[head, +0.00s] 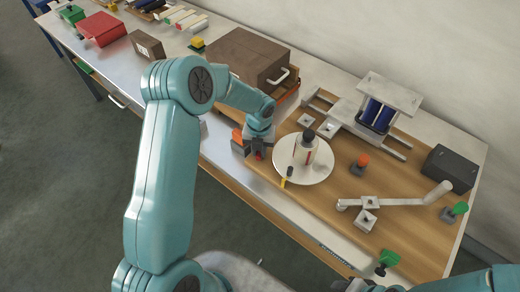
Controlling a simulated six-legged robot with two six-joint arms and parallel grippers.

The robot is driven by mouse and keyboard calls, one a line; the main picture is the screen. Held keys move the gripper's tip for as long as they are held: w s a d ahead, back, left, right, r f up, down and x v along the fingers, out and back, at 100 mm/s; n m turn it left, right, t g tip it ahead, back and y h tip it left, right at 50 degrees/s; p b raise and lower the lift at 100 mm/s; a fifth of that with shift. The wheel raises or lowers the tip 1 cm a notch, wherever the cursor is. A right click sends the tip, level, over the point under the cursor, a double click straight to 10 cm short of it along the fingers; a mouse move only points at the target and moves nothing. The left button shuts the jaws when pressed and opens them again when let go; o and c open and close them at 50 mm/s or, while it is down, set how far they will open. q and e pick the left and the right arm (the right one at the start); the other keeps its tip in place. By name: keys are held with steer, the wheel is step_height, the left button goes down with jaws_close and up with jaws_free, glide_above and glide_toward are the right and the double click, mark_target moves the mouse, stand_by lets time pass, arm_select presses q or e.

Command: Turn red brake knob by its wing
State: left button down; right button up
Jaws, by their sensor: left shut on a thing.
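My left gripper (257,148) points down at the left part of the wooden board, shut on the red brake knob (258,156). Only a small red bit of the knob shows between and below the dark fingers; its wing and its angle are hidden. A white round turntable (318,172) is just right of the gripper, with a dark-capped bottle (304,147) standing on it. My right gripper is not in view.
A brown case (246,58) with a handle stands behind my left wrist. Right of the turntable are an orange knob (360,163), a metal lever arm (395,201), a dark box (450,168) and green knobs (459,209). A blue-roller unit (380,108) stands at the back.

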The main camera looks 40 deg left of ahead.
arm_select(q)
steer(key=shift+s+f+m+p, duration=0.1)
steer(key=shift+m+p, duration=0.4)
steer(key=shift+m, duration=0.5)
steer(key=m+p, duration=0.2)
steer(key=m, duration=0.1)
steer(key=c, duration=1)
jaws_free()
steer(key=shift+a, duration=0.1)
steer(key=shift+o, duration=0.2)
